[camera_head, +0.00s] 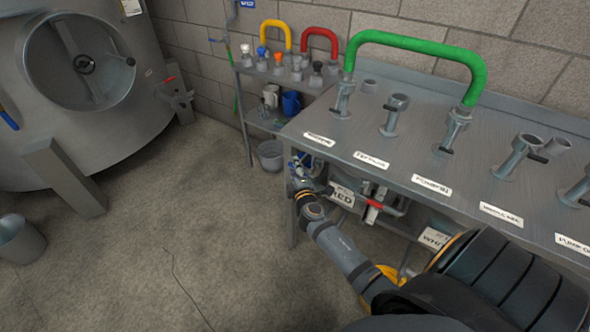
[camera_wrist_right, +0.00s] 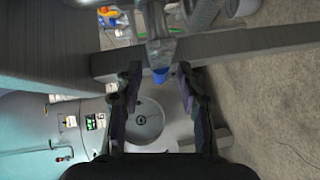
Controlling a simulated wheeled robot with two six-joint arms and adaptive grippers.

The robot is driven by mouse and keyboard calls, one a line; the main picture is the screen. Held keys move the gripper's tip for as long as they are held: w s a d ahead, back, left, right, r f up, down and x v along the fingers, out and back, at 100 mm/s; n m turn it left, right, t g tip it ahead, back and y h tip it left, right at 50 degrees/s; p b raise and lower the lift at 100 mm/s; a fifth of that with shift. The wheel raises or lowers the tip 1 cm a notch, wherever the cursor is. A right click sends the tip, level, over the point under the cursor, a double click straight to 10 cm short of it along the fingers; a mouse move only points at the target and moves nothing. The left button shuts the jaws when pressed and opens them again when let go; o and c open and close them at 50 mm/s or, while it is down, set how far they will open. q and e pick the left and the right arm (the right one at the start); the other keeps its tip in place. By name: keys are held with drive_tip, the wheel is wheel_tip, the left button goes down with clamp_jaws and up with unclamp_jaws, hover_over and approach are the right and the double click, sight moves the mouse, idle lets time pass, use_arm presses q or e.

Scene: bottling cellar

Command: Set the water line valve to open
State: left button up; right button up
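The blue part of a valve (camera_wrist_right: 161,75) on a metal pipe shows in the wrist view, between my right fingertips. I take it to be the water line valve, but no readable label confirms this. My right gripper (camera_wrist_right: 159,88) is open, with one finger on each side of the blue part; I see no clear contact. In the head view my right gripper (camera_head: 298,175) is small, low at the front left corner of the steel bench (camera_head: 285,133), and largely covers the valve. The handle's exact angle cannot be told. My left gripper is not in view.
A red-handled valve (camera_head: 374,211) sits on pipework under the bench, right of my gripper, near hanging white signs (camera_head: 342,195). A green hose (camera_head: 420,45) arches above the bench. A bucket (camera_head: 270,155) stands behind the bench leg.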

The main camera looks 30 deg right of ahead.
clamp_jaws()
idle(0.4)
